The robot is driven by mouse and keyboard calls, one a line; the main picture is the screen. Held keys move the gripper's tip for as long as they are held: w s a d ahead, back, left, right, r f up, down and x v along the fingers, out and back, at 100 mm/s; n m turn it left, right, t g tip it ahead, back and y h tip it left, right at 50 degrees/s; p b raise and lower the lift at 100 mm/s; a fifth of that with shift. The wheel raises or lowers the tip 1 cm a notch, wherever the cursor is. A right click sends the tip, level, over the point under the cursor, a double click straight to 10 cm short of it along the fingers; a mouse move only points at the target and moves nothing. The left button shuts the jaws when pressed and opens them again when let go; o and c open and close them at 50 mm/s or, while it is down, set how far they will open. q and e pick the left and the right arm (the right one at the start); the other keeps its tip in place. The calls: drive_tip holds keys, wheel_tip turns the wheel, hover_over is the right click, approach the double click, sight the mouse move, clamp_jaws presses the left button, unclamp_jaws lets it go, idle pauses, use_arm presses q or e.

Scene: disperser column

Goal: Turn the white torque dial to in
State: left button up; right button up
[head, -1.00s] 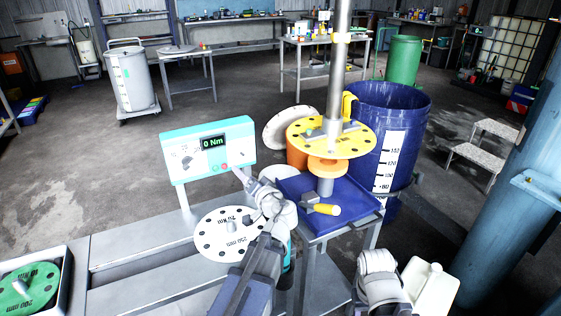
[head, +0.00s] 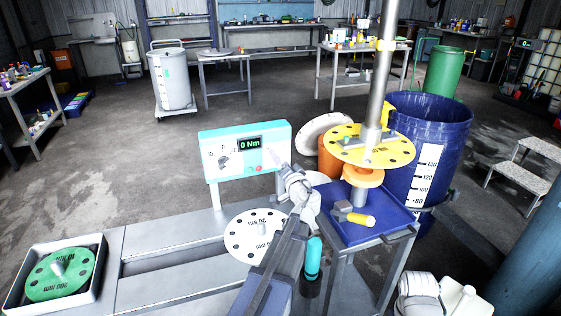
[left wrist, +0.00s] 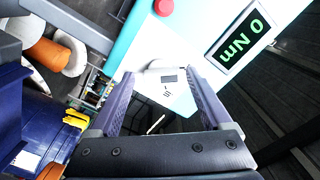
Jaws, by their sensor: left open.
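The control panel (head: 230,140) is turquoise and white, with a "0 Nm" display (head: 249,143) and a red button (head: 259,167). My left gripper (head: 280,160) is at the panel's right end and covers part of it. In the left wrist view its two fingers (left wrist: 158,105) are open. Between them shows the panel's white right end, with a pale rounded part (left wrist: 152,72) that may be the white dial; its outline and setting are unclear. The display (left wrist: 240,38) and red button (left wrist: 163,7) lie beyond the fingers.
A blue side table (head: 372,235) holds a yellow-handled tool (head: 357,217). Above it hangs a yellow disc (head: 345,150) on a steel shaft, beside a blue drum (head: 430,155). A white disc (head: 240,240) lies on the bench; a tray (head: 97,275) holds a green disc.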

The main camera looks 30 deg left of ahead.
use_arm(q)
drive_tip(key=shift+w+a, duration=0.15)
drive_tip(key=shift+a, duration=0.05)
clamp_jaws()
idle(0.6)
